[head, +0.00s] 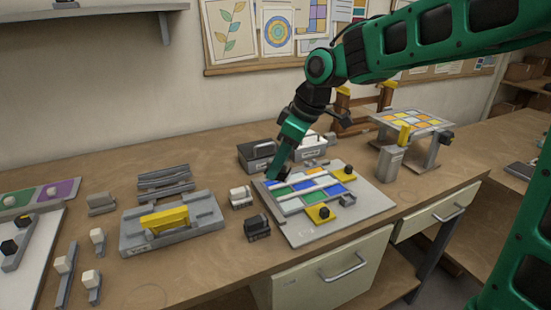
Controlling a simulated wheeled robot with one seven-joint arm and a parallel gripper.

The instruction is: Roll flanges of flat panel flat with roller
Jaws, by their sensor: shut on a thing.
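The flat panel (326,189) has blue, green and white glass pieces between pale strips. It lies on a light grey board (368,205) in the middle of the bench. My gripper (280,172) points down at the panel's back left corner and is shut on a small dark tool, which I take to be the roller. The tool is mostly hidden by the fingers and too small to make out. I cannot tell whether it touches the panel. Two yellow clamps with black knobs sit on the board, one at the front (319,214) and one at the back right (345,173).
A raised panel of yellow and orange glass (416,122) stands at the back right, beside a grey holder (389,162). Dark and white boxes (257,153) stand behind my gripper. A grey fixture with a yellow bar (168,220) and several small tools lie to the left.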

